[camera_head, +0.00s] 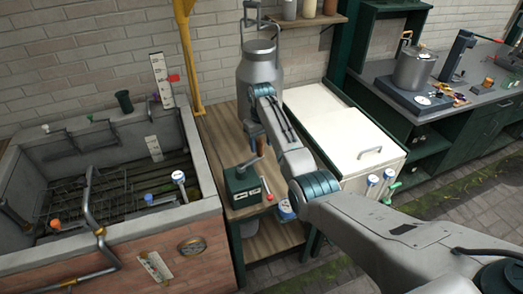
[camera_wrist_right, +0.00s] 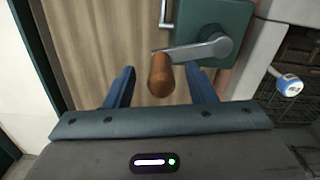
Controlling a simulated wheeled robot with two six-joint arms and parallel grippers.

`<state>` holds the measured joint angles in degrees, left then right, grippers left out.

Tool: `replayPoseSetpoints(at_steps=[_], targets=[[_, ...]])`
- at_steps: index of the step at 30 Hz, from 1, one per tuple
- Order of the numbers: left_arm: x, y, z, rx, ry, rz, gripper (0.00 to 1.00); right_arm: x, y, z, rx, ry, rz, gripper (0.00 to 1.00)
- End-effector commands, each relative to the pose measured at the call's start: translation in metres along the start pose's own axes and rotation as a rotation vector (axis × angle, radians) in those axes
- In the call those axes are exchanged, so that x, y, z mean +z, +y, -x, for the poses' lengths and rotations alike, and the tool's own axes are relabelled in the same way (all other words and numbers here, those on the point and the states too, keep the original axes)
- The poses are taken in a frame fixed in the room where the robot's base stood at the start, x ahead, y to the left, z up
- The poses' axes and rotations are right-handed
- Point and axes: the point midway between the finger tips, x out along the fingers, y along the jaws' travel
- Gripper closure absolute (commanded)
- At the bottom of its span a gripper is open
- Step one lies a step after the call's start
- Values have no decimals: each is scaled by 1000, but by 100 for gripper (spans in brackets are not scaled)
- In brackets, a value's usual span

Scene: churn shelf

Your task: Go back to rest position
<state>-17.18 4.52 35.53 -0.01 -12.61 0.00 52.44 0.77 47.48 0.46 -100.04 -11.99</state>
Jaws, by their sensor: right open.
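My right arm comes in from the lower right in the head view, and its gripper (camera_head: 254,134) points down over the wooden shelf unit, partly hidden by the wrist. In the right wrist view the two blue fingers (camera_wrist_right: 160,88) are apart. A brown wooden crank knob (camera_wrist_right: 161,75) appears between them, and I cannot tell whether they touch it. The knob sits on a grey lever (camera_wrist_right: 205,49) on a dark green box (camera_wrist_right: 222,20). In the head view the green box (camera_head: 242,187) stands on the shelf unit below the gripper. My left gripper is not in view.
A metal churn (camera_head: 259,68) stands behind my right wrist. A white-topped cabinet (camera_head: 345,130) is close on the right, and a stone sink (camera_head: 205,190) on the left. A pot (camera_head: 414,68) stands on the far right counter. Paved floor (camera_head: 470,195) is open at lower right.

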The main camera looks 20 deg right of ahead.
Motion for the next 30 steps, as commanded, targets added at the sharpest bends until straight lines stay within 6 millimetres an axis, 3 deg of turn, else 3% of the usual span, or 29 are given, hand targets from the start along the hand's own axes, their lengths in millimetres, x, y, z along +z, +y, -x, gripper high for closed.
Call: replayPoseSetpoints(at_steps=[1,9,17,20,23,30], targets=[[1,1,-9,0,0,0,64,-1,1,8,1,6,0,50],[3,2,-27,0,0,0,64,0,2,57,1,1,-1,50],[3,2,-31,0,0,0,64,2,2,74,0,-2,-2,50],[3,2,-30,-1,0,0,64,7,2,64,2,1,-6,50],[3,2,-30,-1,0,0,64,21,3,38,9,9,-17,50],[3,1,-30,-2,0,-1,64,87,1,-46,39,59,-58,50]])
